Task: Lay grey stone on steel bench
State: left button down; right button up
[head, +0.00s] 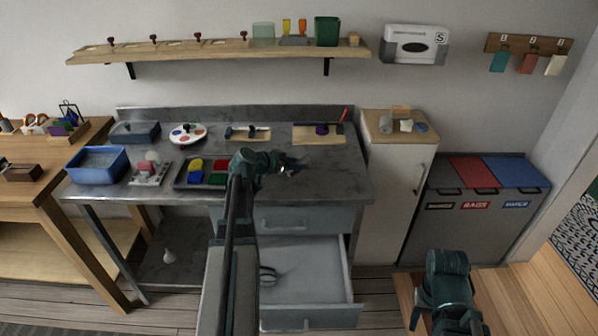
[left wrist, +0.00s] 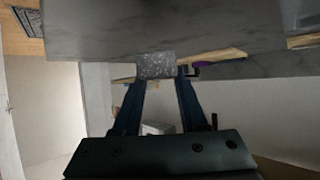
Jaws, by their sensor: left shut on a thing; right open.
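The grey stone is a speckled block in the left wrist view (left wrist: 157,66), held between the two fingertips of my left gripper (left wrist: 160,82). In the head view my left gripper (head: 288,168) is over the right half of the steel bench (head: 335,182), pointing right. The stone is too small to make out there. I cannot tell whether the stone touches the bench top. My right gripper (head: 474,324) is low at the bottom right, away from the bench, open with nothing seen in it.
The bench's right half is mostly bare. A board with a purple item (head: 320,130) lies behind my left gripper. A tray of coloured blocks (head: 205,172), a paint palette (head: 188,134) and a blue tub (head: 98,164) stand left. An open drawer (head: 305,275) juts out below.

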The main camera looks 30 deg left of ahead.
aim_at(299, 177)
pick_arm(q)
jog(key=shift+w+d, duration=0.1)
jog(key=shift+w, duration=0.2)
jog(key=f+b, duration=0.2)
jog(key=w+f+b, duration=0.1)
jog(key=f+b, duration=0.1)
jog(key=shift+r, duration=0.2)
jog(key=shift+f, duration=0.15)
jog(key=shift+c, duration=2.2)
grip_release()
